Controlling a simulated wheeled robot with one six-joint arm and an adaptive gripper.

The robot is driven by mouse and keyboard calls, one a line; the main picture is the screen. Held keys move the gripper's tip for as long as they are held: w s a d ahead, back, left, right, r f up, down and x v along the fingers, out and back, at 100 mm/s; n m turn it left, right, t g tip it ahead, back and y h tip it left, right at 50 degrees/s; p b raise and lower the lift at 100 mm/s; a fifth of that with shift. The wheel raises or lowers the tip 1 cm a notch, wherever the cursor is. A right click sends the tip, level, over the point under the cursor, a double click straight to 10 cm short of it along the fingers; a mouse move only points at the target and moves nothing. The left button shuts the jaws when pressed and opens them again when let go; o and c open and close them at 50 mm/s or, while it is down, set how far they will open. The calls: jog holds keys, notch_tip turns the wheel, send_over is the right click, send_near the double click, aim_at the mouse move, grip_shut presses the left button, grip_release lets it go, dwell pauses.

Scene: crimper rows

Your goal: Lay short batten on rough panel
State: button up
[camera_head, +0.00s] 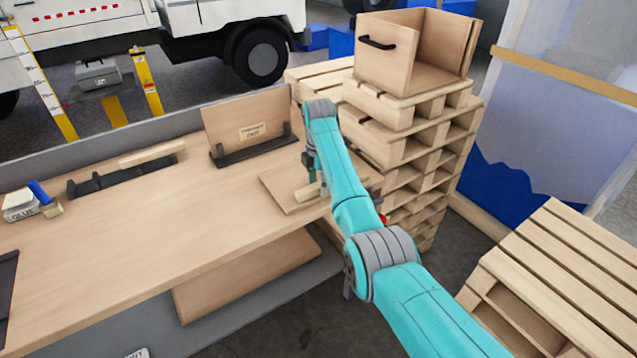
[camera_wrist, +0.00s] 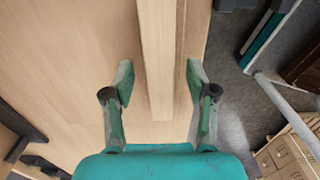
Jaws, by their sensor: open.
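A flat wooden panel (camera_head: 278,190) lies on the workbench near its right end. A short pale batten (camera_head: 306,192) lies on this panel, partly hidden by my arm. In the wrist view the batten (camera_wrist: 157,55) runs up the picture, its near end between my fingers. My gripper (camera_wrist: 160,85) is open, with one finger on each side of the batten and a visible gap to each. In the head view my gripper (camera_head: 311,172) is low over the panel, largely hidden by the arm.
A labelled board (camera_head: 245,122) stands upright in a black holder. A longer strip (camera_head: 152,155) lies by a black rack (camera_head: 125,176) further left. Stacked pallets (camera_head: 400,150) with an open box (camera_head: 405,55) stand close right. The bench's middle is clear.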

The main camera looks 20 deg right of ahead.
notch_tip(320, 180, up, 7)
jog(key=shift+r, duration=0.2)
dwell(0.3)
